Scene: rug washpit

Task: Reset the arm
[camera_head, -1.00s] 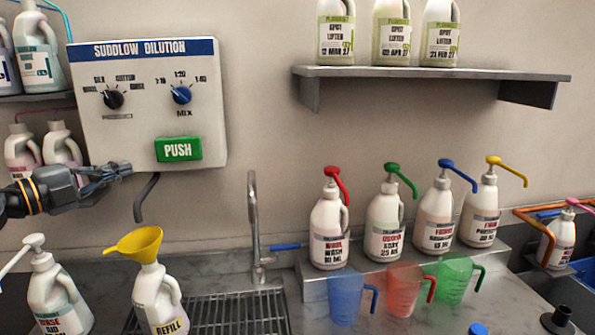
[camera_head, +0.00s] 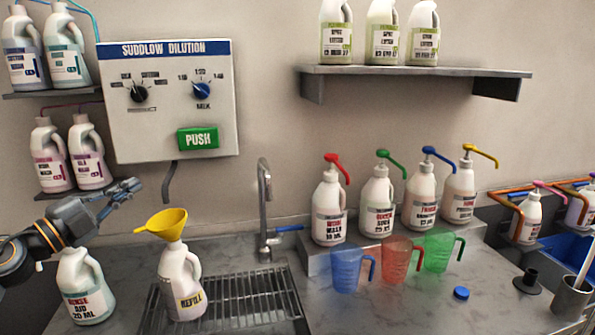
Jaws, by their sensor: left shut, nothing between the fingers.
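My left gripper (camera_head: 126,192) is at the left, shut and empty. Its arm comes in from the left edge. It hangs in the air in front of the wall, below the dilution panel (camera_head: 120,130) and apart from it. The panel has a black knob (camera_head: 140,93), a blue knob (camera_head: 202,91) and a green PUSH button (camera_head: 198,139). Below my arm stands a white rinse bottle (camera_head: 88,290), its top hidden by my arm. My right gripper is out of view.
A refill bottle (camera_head: 178,285) with a yellow funnel (camera_head: 166,223) stands upright by the drain grate (camera_head: 245,300) and tap (camera_head: 264,205). Several pump bottles line a ledge at centre right. Blue, red and green jugs (camera_head: 345,269) stand before them. Bottles fill the left shelves.

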